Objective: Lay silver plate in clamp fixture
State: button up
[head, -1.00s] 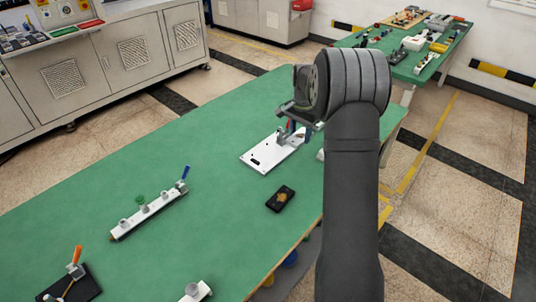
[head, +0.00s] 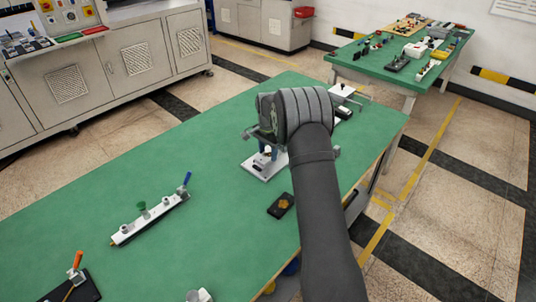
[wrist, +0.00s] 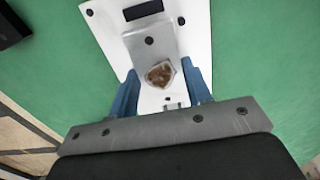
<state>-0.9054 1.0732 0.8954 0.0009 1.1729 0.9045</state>
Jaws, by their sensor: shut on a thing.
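The silver plate (wrist: 147,43) shows in the wrist view as a grey piece with a dark hole and a brown patch at its near end. My gripper (wrist: 161,80) has its blue fingers on either side of that near end and is shut on the plate. In the head view my gripper (head: 267,155) is low over the white fixture board (head: 258,171). The board (wrist: 190,22) also shows beneath the plate, with a dark slot and holes. My arm hides the board's far part, and I cannot tell whether the plate touches it.
A black block with a golden-brown patch (head: 281,205) lies just in front of the board. A white strip with blue and green handles (head: 150,218) lies left. An orange-handled clamp (head: 77,262) is at lower left. Green table is clear between them.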

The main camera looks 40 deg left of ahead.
aim_at(268, 154)
jog(key=shift+f, duration=0.55)
jog(key=shift+f, duration=0.1)
jog(key=o, duration=1.1)
notch_tip(268, 154, up, 12)
notch_tip(268, 154, down, 12)
jog(key=shift+r, duration=2)
